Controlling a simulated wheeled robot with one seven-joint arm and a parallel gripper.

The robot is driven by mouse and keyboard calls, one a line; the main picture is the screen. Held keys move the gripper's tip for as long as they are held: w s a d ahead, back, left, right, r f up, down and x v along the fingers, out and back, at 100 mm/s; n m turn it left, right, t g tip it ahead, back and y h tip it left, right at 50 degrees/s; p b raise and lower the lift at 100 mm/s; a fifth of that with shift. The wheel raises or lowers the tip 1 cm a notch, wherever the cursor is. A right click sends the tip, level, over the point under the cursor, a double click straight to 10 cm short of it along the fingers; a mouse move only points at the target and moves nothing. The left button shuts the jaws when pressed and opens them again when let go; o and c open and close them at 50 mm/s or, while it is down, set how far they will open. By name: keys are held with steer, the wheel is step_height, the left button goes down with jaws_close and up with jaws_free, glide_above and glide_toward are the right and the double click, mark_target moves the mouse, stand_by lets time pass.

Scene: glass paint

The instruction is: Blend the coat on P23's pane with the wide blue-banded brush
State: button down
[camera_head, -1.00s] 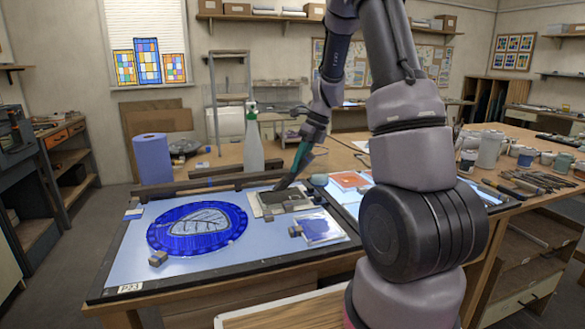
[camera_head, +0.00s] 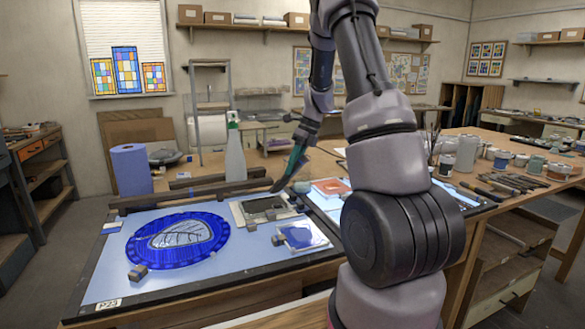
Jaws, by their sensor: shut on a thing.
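The light table marked P23 (camera_head: 108,304) bears a round blue pane (camera_head: 213,255) with a pale leaf shape and dark veins at its middle. My gripper (camera_head: 294,164) is beyond the pane, to its right, pointing down and left. It is shut on a dark, slim thing (camera_head: 278,186) that looks like a brush tip. Its handle and any blue band cannot be made out. The tip hangs above the back edge of a pale board with a dark patch (camera_head: 262,205), apart from the pane. I cannot tell if it touches anything.
Small grey blocks (camera_head: 138,273) lie around the pane. A spray bottle (camera_head: 235,155) and a blue paper roll (camera_head: 131,170) stand behind. Jars (camera_head: 467,153) and tools crowd the right bench.

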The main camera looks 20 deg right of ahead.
steer(key=shift+f, duration=0.15)
steer(key=shift+f, duration=0.25)
steer(key=shift+f, duration=0.25)
stand_by(0.4)
steer(key=shift+a, duration=0.1)
steer(key=a, duration=1.2)
stand_by(1.3)
steer(key=shift+a, duration=0.1)
step_height(320, 180, up, 5)
steer(key=shift+r, duration=0.1)
stand_by(0.4)
